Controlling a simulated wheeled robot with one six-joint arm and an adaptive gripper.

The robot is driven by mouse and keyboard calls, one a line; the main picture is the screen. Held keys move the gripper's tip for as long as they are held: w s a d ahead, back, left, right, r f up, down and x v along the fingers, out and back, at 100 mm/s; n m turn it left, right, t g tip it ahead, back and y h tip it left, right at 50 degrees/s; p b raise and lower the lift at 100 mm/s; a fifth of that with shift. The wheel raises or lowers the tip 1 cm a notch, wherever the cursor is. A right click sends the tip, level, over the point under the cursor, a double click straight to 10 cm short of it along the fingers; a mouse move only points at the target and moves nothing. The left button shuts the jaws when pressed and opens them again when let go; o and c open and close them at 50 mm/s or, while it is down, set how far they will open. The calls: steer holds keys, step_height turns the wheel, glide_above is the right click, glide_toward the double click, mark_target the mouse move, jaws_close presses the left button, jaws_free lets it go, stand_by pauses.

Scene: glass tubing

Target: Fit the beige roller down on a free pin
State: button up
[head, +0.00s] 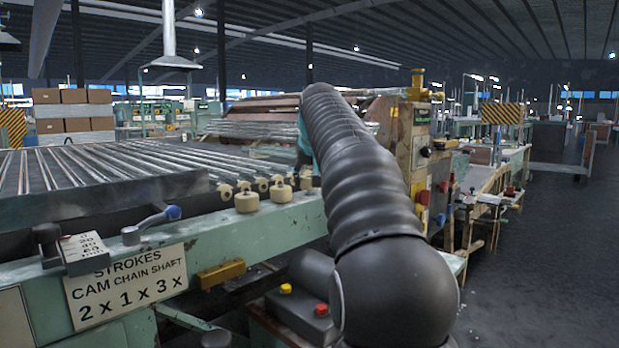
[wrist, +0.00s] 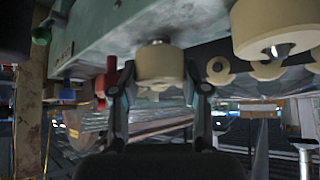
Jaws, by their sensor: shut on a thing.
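My gripper (wrist: 160,90) is shut on a beige roller (wrist: 158,64) in the wrist view, which looks upside down, with one dark finger on each side. A short metal piece shows between this roller and the green rail (wrist: 110,30); I cannot tell whether the roller is around a pin. Another beige roller (wrist: 275,28) is close by at the upper right. In the head view, two beige rollers (head: 246,200) (head: 281,190) stand along the green rail (head: 262,225). My arm hides most of the gripper there. No bare pin is clearly visible.
Smaller beige wheels (wrist: 219,70) line the roller bed's edge beside the held roller. Long metal bars (head: 110,165) fill the bed at left. A blue-tipped lever (head: 150,225) and a block with numbers (head: 85,250) sit on the frame. A worn machine housing (head: 405,150) stands right of the rail.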

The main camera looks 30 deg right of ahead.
steer(key=shift+f+b, duration=0.3)
steer(key=shift+f, duration=0.2)
steer(key=o, duration=1.2)
steer(key=shift+r, duration=0.1)
steer(key=v, duration=1.2)
